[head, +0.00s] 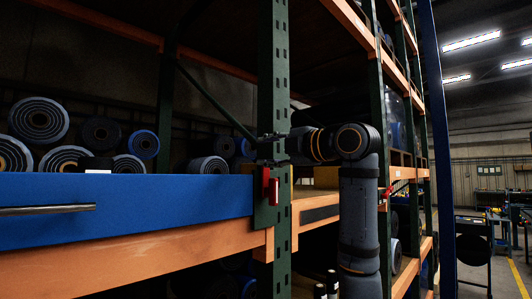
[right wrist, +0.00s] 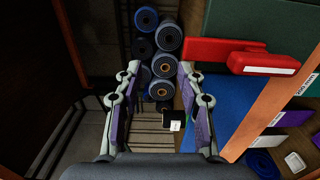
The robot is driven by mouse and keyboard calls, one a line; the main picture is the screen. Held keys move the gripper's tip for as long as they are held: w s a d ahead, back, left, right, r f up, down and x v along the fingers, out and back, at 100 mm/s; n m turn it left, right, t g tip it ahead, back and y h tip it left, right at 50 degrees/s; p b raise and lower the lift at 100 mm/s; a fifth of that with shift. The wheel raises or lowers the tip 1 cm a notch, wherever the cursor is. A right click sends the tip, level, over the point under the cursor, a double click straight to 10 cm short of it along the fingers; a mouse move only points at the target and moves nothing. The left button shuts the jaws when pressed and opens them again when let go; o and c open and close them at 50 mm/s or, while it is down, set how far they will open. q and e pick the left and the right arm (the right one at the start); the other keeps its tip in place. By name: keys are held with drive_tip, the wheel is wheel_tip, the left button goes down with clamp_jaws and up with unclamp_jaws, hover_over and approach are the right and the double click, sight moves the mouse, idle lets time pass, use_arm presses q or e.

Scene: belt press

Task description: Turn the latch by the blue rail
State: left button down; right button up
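The latch (head: 269,187) is a small red piece on the green post, at the right end of the blue rail (head: 130,205). In the right wrist view the latch (right wrist: 222,48) shows as a red bar with a red block carrying a white strip, right of the fingers. The blue rail (right wrist: 228,92) shows below it there. My right gripper (head: 262,147) is in front of the post, above the latch and apart from it. In the right wrist view the gripper (right wrist: 158,72) has its fingers spread with nothing held between them. My left gripper is out of view.
The green post (head: 272,75) and orange beam (head: 130,262) frame the rack. Several belt rolls (head: 40,120) lie on the shelf behind the rail. A bar handle (head: 48,209) juts from the rail. An open aisle with a workbench (head: 472,240) lies at right.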

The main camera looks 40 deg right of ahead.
drive_tip(key=s+d+b, duration=0.1)
drive_tip(key=s, duration=1)
drive_tip(key=shift+s+b, duration=0.35)
drive_tip(key=shift+s, duration=0.05)
drive_tip(key=shift+d, duration=0.1)
drive_tip(key=shift+w, duration=0.1)
drive_tip(key=shift+f, duration=0.1)
idle(0.5)
